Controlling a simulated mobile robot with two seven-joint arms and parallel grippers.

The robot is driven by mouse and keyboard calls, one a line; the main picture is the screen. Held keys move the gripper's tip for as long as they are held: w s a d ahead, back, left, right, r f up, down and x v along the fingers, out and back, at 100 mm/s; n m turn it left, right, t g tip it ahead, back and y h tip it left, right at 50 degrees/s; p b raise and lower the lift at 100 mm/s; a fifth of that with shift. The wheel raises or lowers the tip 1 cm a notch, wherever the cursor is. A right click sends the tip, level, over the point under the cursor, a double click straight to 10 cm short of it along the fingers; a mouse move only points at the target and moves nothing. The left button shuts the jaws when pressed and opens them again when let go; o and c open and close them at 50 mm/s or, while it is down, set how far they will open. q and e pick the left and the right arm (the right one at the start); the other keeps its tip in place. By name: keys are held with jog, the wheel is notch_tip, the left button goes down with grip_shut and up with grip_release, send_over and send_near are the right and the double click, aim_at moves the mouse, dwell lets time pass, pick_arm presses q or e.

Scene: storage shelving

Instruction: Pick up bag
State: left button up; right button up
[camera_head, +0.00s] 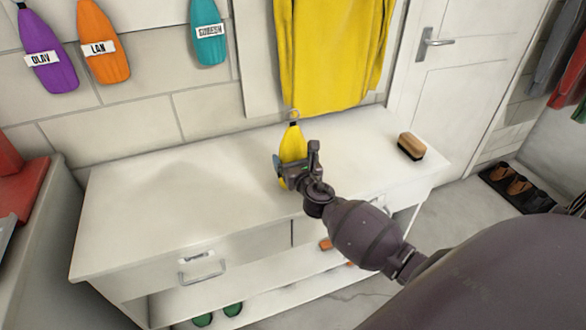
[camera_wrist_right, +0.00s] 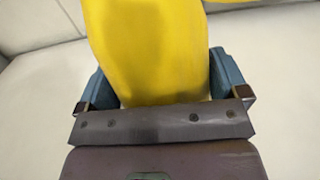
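The yellow bag (camera_head: 292,144) has a dark tip and a small ring at its top end. It is over the back middle of the white bench, in front of the yellow garment; I cannot tell whether it touches the bench top. My right gripper (camera_head: 290,170) is at its lower part. In the right wrist view, the bag (camera_wrist_right: 150,50) fills the space between the blue fingers of the gripper (camera_wrist_right: 165,85), and both fingers meet its sides. The gripper hides the bag's lower end. My left gripper is not in view.
The white bench (camera_head: 150,220) has a mostly clear top. A brush (camera_head: 411,146) lies at its right. Purple (camera_head: 48,55), orange (camera_head: 104,42) and teal (camera_head: 208,32) labelled bags hang on the wall. A yellow garment (camera_head: 330,50) hangs behind. A white door (camera_head: 470,80) is at right.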

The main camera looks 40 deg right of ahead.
jog(key=shift+r, duration=0.1)
jog(key=shift+c, duration=0.3)
jog(key=shift+r, duration=0.15)
notch_tip(320, 180, up, 18)
jog(key=p, duration=0.6)
jog(key=shift+p, duration=0.4)
jog(key=shift+r, duration=0.8)
jog(key=shift+r, duration=0.1)
